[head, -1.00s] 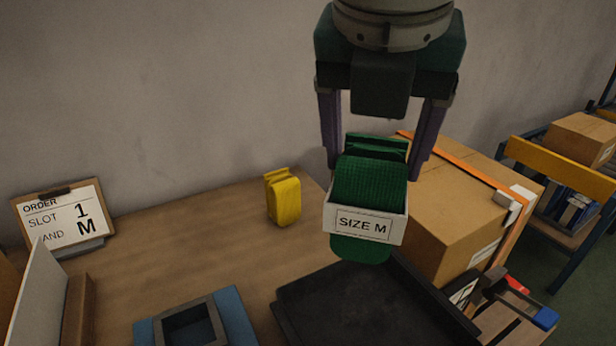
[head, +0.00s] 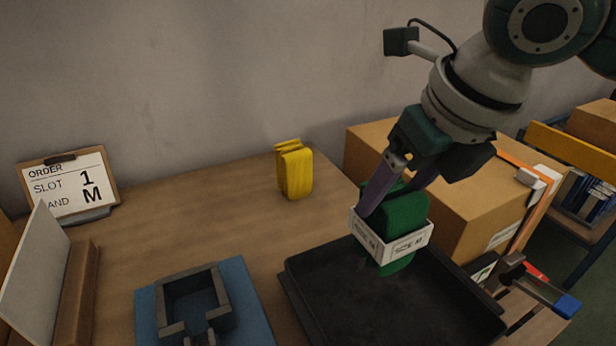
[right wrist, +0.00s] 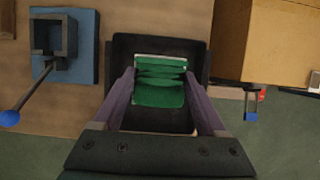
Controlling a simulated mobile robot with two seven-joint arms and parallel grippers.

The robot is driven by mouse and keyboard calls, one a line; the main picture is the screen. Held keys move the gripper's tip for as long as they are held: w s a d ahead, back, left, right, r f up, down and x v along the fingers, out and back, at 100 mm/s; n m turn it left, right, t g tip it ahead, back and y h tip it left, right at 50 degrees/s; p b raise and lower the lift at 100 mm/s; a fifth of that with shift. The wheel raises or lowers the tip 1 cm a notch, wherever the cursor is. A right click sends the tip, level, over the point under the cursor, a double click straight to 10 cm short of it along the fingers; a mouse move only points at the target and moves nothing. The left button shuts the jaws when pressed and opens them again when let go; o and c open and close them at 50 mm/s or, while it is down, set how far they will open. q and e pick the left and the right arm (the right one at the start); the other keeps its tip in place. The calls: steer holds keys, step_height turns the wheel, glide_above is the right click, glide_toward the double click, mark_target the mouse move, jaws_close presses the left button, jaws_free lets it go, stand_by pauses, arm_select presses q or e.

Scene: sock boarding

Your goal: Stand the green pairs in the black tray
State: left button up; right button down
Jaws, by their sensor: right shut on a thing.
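My right gripper (head: 400,190) is shut on a green sock pair (head: 406,215) with a white paper band (head: 408,245) around it. The pair is close to upright, over the far part of the black tray (head: 380,310); whether its bottom touches the tray floor I cannot tell. In the right wrist view the green pair (right wrist: 160,88) sits between the two fingers (right wrist: 160,90), with the tray (right wrist: 127,50) behind it. A yellow sock pair (head: 295,172) stands on the table left of the tray. My left gripper is not in view.
A blue fixture with a grey square frame (head: 245,290) stands left of the tray. A clipboard (head: 70,188) reads order slot 1, band M. A cardboard box (head: 480,205) is close behind and right of the tray. A blue-ended lever (head: 565,305) sticks out at right.

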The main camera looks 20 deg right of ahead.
step_height(320, 180, down, 9)
steer(key=shift+f+b, duration=0.15)
steer(key=shift+b, duration=0.55)
jaws_free()
